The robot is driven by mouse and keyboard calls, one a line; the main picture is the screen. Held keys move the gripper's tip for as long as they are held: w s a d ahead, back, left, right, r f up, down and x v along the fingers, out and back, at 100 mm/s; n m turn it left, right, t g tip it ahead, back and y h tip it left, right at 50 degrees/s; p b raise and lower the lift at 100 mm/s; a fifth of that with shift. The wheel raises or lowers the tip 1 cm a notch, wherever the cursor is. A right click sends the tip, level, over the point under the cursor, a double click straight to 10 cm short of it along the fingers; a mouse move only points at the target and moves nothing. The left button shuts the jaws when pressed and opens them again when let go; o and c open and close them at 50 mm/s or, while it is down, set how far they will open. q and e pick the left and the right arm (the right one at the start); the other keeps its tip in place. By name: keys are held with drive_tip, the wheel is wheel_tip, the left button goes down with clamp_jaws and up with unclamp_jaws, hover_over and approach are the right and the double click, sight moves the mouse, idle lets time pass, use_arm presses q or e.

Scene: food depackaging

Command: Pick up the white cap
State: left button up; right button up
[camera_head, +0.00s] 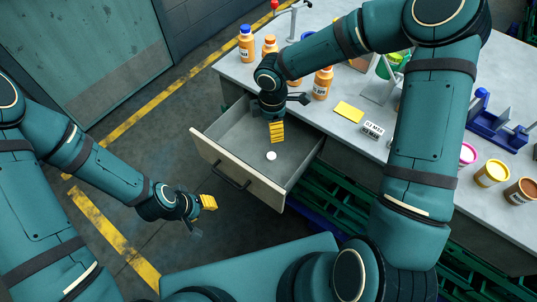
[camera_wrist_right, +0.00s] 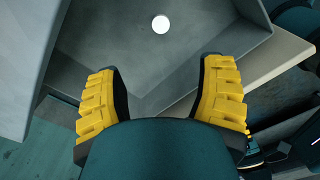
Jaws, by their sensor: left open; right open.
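The white cap (camera_head: 271,156) is a small round disc lying on the grey floor of an open drawer (camera_head: 224,133). It also shows in the right wrist view (camera_wrist_right: 160,24), near the top middle, ahead of the fingers. My right gripper (camera_head: 283,117), with yellow finger pads, hangs over the drawer. It is open and empty, and its fingers (camera_wrist_right: 160,105) are spread wide, apart from the cap. My left gripper (camera_head: 203,214) is open and empty, out to the left of the drawer, well away from the cap.
The drawer's front panel (camera_head: 235,171) and side walls surround the cap. A grey worktop (camera_head: 343,133) behind the drawer holds bottles, a yellow card (camera_head: 348,111), a labelled block (camera_head: 373,130) and open paint-coloured jars (camera_head: 492,173). Green crates (camera_head: 335,207) stand beneath it. The floor left of the drawer is clear.

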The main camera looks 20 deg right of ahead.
drive_tip(key=f, duration=0.2)
drive_tip(key=b, duration=0.3)
hover_over(272, 155)
drive_tip(key=f, duration=0.9)
drive_tip(key=shift+s+a+f, duration=0.15)
drive_tip(key=shift+s, duration=0.05)
wheel_tip(272, 155, down, 5)
drive_tip(key=shift+w+b, duration=0.15)
drive_tip(key=shift+b, duration=0.6)
use_arm(q)
drive_tip(key=f, duration=0.2)
drive_tip(key=s+f, duration=0.1)
drive_tip(key=f, duration=0.2)
drive_tip(key=shift+s+d+f, duration=0.1)
drive_tip(key=shift+d+f, duration=0.05)
drive_tip(key=shift+f, duration=0.1)
use_arm(e)
drive_tip(key=c, duration=0.8)
